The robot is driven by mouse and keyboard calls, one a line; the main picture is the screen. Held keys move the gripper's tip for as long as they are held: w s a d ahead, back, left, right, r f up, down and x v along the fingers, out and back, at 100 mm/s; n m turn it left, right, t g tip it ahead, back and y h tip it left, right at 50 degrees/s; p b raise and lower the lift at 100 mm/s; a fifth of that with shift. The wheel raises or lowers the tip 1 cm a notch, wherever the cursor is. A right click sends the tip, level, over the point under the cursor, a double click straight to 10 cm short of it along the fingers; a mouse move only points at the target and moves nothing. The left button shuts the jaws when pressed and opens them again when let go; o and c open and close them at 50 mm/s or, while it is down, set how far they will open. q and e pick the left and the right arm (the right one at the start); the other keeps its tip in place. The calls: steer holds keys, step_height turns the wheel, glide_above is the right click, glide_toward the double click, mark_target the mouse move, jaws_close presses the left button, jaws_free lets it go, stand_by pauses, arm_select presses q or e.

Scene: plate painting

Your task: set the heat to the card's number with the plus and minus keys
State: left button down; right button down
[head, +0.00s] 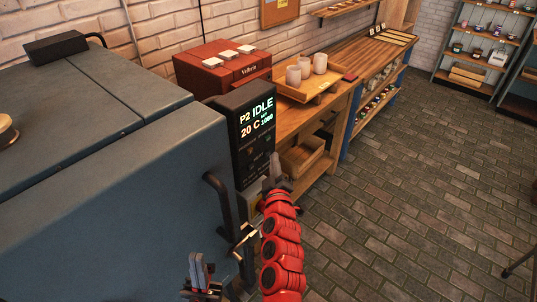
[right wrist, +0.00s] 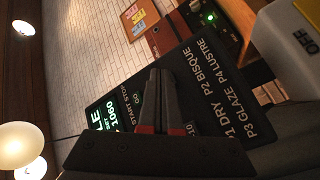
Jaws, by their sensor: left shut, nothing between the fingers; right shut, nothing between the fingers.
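The black control panel (head: 247,148) stands at the kiln's front corner in the head view. Its display (head: 257,117) reads P2, IDLE, 20 C and a set value that reads 1060 in the right wrist view (right wrist: 106,117). My right gripper (head: 274,165) is shut and empty, with its fingertips in front of the panel's lower part. In the right wrist view its fingers (right wrist: 160,72) cover part of the panel's face. A "10" label shows beside them, but the plus and minus keys are not clear. My left gripper (head: 198,262) is shut and empty, low before the kiln. I cannot make out a card's number.
The blue-grey kiln (head: 100,215) fills the left, with a dark handle (head: 217,195) near the panel. Behind are a red box (head: 222,66) and a wooden tray of pale cylinders (head: 306,85) on a bench. An orange board (right wrist: 137,18) hangs on the wall.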

steer(key=shift+w+a+p, duration=0.2)
steer(key=shift+a+p, duration=0.05)
steer(key=shift+p, duration=0.15)
stand_by(0.3)
steer(key=shift+s+d, duration=0.45)
steer(key=shift+d, duration=0.15)
stand_by(0.5)
